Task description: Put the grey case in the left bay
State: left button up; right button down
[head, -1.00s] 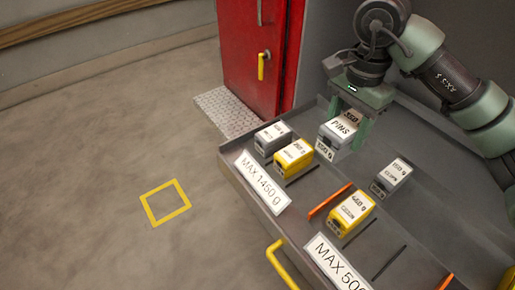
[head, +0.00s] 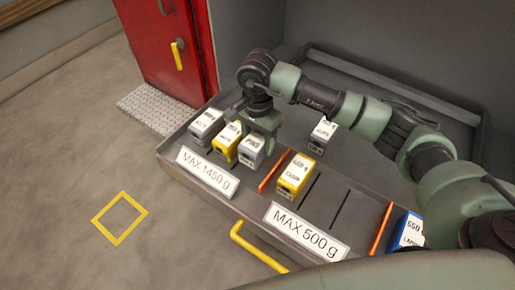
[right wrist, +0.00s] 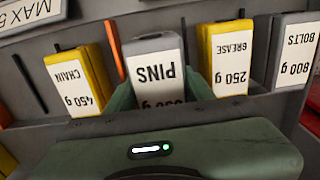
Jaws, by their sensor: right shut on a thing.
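The grey PINS case (head: 250,150) is between the fingers of my right gripper (head: 264,128), which is shut on it. It also shows in the right wrist view (right wrist: 153,70), with its label upside down. The case is at the left bay, behind the MAX 1450 g sign (head: 207,171), to the right of the yellow GREASE case (head: 226,142). I cannot tell whether its base touches the bay floor. The grey BOLTS case (head: 206,124) stands at the bay's left end. My left gripper is not in view.
An orange divider (head: 273,172) separates the bays. The yellow CHAIN case (head: 295,176) stands in the MAX 500 g bay, with free slots to its right. Another grey case (head: 322,136) stands farther back. A blue case (head: 408,230) is at the right.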

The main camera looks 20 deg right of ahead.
aim_at(258, 137)
notch_tip(258, 137, down, 4)
jog(key=shift+p, duration=0.4)
jog(key=shift+f, duration=0.25)
jog(key=c, duration=1)
grip_release()
jog(key=shift+f+b, duration=0.1)
jog(key=shift+b, duration=0.2)
jog(key=o, duration=0.4)
jog(key=shift+r, duration=0.4)
notch_tip(258, 137, up, 10)
jog(key=shift+r+b, duration=0.25)
jog(key=shift+b, duration=0.85)
jog(key=shift+r, duration=0.6)
